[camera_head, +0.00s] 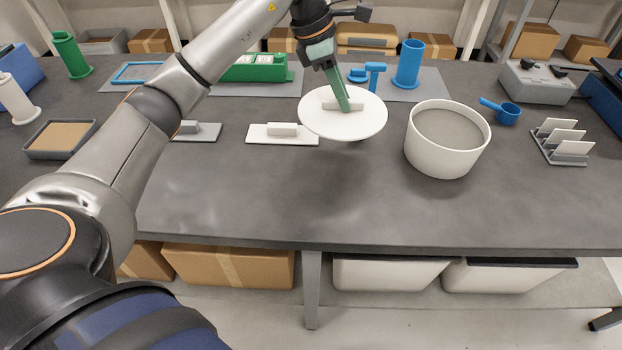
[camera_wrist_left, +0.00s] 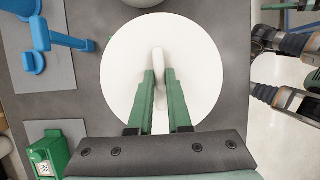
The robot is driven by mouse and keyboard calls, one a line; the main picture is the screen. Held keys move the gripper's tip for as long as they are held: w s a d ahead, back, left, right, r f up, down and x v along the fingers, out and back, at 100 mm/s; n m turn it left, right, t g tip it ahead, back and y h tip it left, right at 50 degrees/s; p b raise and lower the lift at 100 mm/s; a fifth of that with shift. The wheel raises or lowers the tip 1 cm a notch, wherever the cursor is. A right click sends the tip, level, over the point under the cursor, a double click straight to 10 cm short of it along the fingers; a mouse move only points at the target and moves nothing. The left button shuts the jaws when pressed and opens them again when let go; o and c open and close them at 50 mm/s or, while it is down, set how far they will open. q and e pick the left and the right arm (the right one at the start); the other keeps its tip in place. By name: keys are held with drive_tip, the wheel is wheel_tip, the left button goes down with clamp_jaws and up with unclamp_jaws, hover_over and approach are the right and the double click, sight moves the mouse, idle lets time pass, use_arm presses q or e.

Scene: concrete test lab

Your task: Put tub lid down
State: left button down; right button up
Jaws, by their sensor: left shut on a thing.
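The white round tub lid (camera_head: 312,117) hangs level above the table, left of the tub. My left gripper (camera_head: 345,104) comes from above and is shut on the lid's bar handle. In the left wrist view the lid (camera_wrist_left: 204,60) fills the middle, with the green fingers (camera_wrist_left: 161,88) on either side of its handle. The white tub (camera_head: 440,158) stands open on the table, with grey contents showing inside. A shadow lies on the table below the lid.
Blue parts (camera_head: 409,65) stand behind the lid. A white block on a plate (camera_head: 283,139) lies left of it. The table front (camera_head: 330,205) is clear.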

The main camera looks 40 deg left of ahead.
sight(324, 128)
use_arm(q)
drive_tip(key=s+f, duration=0.1)
drive_tip(key=s, duration=0.1)
drive_tip(key=s+f, duration=0.1)
drive_tip(key=s, duration=0.1)
drive_tip(key=s+f, duration=0.1)
drive_tip(key=s, duration=0.1)
drive_tip(key=shift+s+d, duration=0.15)
drive_tip(key=shift+s, duration=0.15)
drive_tip(key=s+f, duration=0.2)
drive_tip(key=s+f+b, duration=0.1)
drive_tip(key=s+f, duration=0.1)
drive_tip(key=f, duration=0.1)
drive_tip(key=shift+d, duration=0.15)
drive_tip(key=shift+s+f, duration=0.2)
wheel_tip(324, 128, down, 3)
drive_tip(key=shift+s+f, duration=0.15)
drive_tip(key=shift+f, duration=0.05)
use_arm(e)
drive_tip(key=shift+w+a+f, duration=0.15)
drive_tip(key=shift+w+a, duration=0.05)
drive_tip(key=shift+a, duration=0.2)
drive_tip(key=shift+f, duration=0.1)
use_arm(q)
drive_tip(key=c, duration=1.3)
unclamp_jaws()
drive_tip(key=shift+f, duration=0.2)
drive_tip(key=o, duration=0.5)
drive_tip(key=shift+r, duration=0.1)
drive_tip(key=shift+c, duration=0.2)
